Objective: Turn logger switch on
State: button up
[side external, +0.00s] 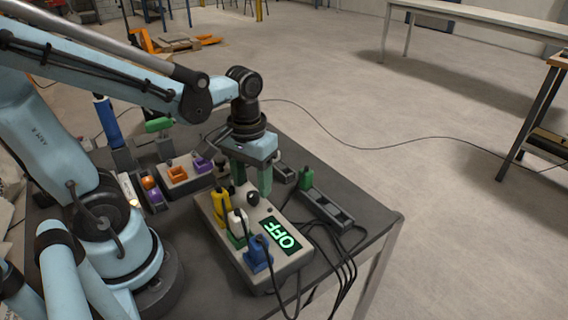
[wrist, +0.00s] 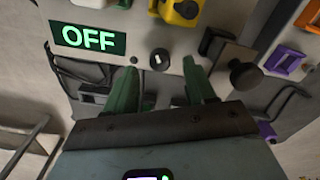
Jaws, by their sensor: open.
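The logger is a beige box (side external: 222,226) on the dark table, with a lit display (side external: 280,235) reading OFF. In the wrist view the display (wrist: 88,38) also reads OFF. A small round black switch (wrist: 159,59) with a white mark sits on the panel beside the display. My gripper (side external: 251,190) points down over the box, its green fingers apart and empty. In the wrist view my gripper (wrist: 161,68) has one fingertip on each side of the switch. I cannot tell how high the tips are above the panel.
Yellow (side external: 221,207), white (side external: 237,222) and blue (side external: 258,254) plugs with cables crowd the box's near side. A grey socket strip (side external: 325,208) with a green plug (side external: 305,178) lies to the right.

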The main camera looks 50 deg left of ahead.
aim_at(253, 199)
jog(key=shift+f, duration=1.35)
grip_shut()
jog(key=shift+m, duration=0.4)
jog(key=m, duration=0.5)
jog(key=shift+m, duration=0.3)
jog(key=m, duration=0.5)
jog(key=shift+m, duration=0.3)
